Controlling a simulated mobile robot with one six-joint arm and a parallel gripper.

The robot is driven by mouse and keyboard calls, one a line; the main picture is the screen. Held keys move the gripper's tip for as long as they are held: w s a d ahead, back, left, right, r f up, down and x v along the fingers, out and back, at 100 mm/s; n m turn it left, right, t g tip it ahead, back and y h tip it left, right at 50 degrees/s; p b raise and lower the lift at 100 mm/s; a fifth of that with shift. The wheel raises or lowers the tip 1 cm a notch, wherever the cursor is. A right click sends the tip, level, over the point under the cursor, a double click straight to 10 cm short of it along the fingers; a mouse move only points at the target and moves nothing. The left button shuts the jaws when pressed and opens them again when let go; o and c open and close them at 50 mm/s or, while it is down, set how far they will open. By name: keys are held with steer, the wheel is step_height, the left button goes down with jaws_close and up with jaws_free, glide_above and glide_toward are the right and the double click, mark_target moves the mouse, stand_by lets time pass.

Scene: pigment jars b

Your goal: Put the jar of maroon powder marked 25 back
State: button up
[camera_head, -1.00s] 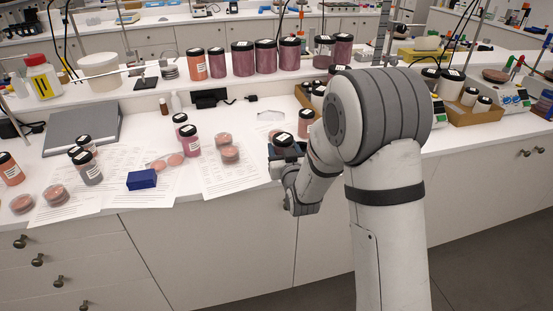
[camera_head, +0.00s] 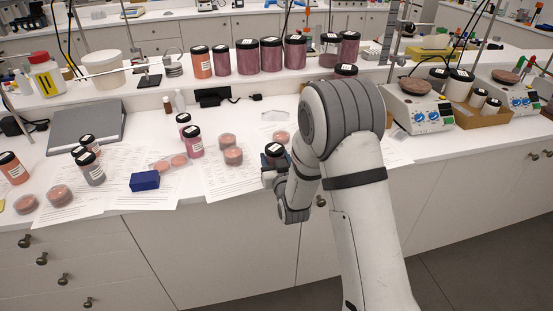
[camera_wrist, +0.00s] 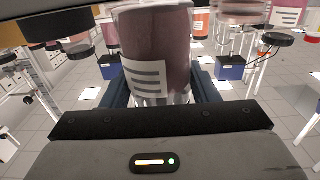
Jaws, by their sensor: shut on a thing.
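My gripper (camera_head: 272,168) is at the front edge of the bench, left of my forearm. It is shut on a dark-lidded jar (camera_head: 274,151), which looks upright. In the wrist view the held jar (camera_wrist: 155,45) is clear, with maroon powder and a white label. Its number is not readable. Blue-grey fingers stand on both sides of it. On the raised shelf (camera_head: 130,84) a row of black-lidded jars holds orange to maroon powder, among them a large maroon jar (camera_head: 271,56) and a part-filled jar (camera_head: 330,52). I cannot read their labels.
Pink jar (camera_head: 194,143), stacked dishes (camera_head: 232,152), papers and a blue box (camera_head: 145,181) lie left of my gripper. My arm hides bench behind it; a dark lid (camera_head: 346,71) shows past it. A balance (camera_head: 418,110) and a cardboard tray (camera_head: 482,118) stand right.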

steer(key=shift+f, duration=0.15)
steer(key=shift+f, duration=0.15)
steer(key=o, duration=1.1)
steer(key=shift+s+d, duration=0.15)
steer(key=shift+s, duration=0.2)
steer(key=b+v, duration=0.1)
steer(key=v, duration=0.2)
steer(key=b+v, duration=0.1)
steer(key=v, duration=0.3)
steer(key=b+v, duration=0.1)
steer(key=v, duration=0.3)
steer(key=shift+s+d+r, duration=0.15)
steer(key=shift+r, duration=0.1)
